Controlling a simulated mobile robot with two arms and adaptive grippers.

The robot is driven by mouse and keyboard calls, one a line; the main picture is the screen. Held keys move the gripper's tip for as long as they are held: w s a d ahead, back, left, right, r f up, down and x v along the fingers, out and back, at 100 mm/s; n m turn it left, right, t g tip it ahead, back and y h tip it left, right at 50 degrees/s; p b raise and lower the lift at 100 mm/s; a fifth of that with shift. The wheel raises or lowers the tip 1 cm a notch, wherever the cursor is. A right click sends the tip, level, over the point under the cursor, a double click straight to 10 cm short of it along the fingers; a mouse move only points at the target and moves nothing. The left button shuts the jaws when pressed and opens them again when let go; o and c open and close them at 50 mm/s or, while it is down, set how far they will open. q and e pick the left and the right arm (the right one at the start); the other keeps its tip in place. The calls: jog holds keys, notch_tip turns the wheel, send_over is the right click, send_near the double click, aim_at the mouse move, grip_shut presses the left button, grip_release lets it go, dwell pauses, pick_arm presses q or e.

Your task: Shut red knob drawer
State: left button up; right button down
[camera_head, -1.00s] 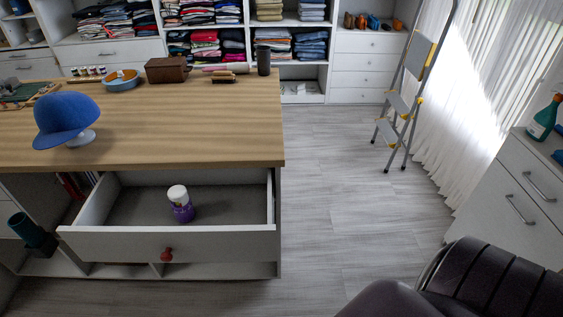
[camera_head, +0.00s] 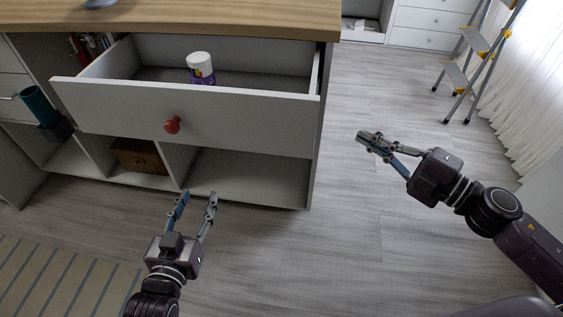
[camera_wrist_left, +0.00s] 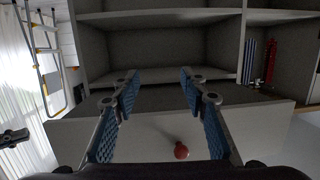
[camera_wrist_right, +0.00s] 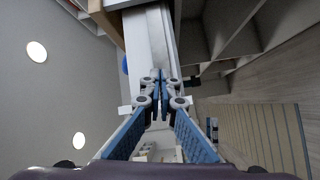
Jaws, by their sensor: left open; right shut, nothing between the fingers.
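The drawer (camera_head: 240,118) with the red knob (camera_head: 172,125) stands pulled out of the wooden-topped unit. A white-capped purple bottle (camera_head: 201,68) stands inside it. The knob also shows low in the left wrist view (camera_wrist_left: 181,151), in front of the pale drawer front (camera_wrist_left: 240,130). My left gripper (camera_head: 197,197) is open and empty, below and in front of the drawer, apart from the knob. My right gripper (camera_head: 367,142) is shut and empty, right of the drawer's right end and apart from it. Its closed fingers show in the right wrist view (camera_wrist_right: 160,85).
Open cubbies lie under the drawer, one with a brown box (camera_head: 140,156). A teal cylinder (camera_head: 38,106) sticks out at the left. A stepladder (camera_head: 475,65) stands at the back right. The floor (camera_head: 370,220) is clear between; a striped rug (camera_head: 60,280) lies front left.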

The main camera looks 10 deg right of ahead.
aim_at(281, 137)
jog(key=s+a+r+n+g+y+b, duration=0.25)
jog(key=s+a+n+g+y, duration=0.2)
jog(key=s+a+n, duration=0.5)
pick_arm(q)
jog(key=shift+s+r+t+h+b, duration=0.9)
jog(key=shift+r+t, duration=1.3)
jog(key=shift+r, duration=4.15)
jog(key=s+a+f+g+y+p, duration=0.2)
jog(key=s+f+g, duration=0.25)
jog(key=f, duration=0.45)
jog(key=s+a+f+g+y+p, duration=0.25)
jog(key=f+g, duration=0.35)
jog(key=f, duration=0.4)
pick_arm(e)
jog(key=w+a+m, duration=0.1)
jog(key=w+a, duration=0.3)
jog(key=w, duration=0.1)
jog(key=w+a+m+b, duration=0.1)
jog(key=w+a, duration=0.3)
jog(key=a, duration=0.1)
jog(key=shift+w+m, duration=0.35)
jog(key=shift+w, duration=0.05)
pick_arm(q)
jog(key=w+d+r+t+h, duration=0.2)
jog(key=w+r+t, duration=0.2)
jog(key=r, duration=0.2)
jog(key=shift+w+d, duration=0.25)
pick_arm(e)
jog(key=shift+w+d, duration=0.1)
jog(key=shift+w, duration=0.1)
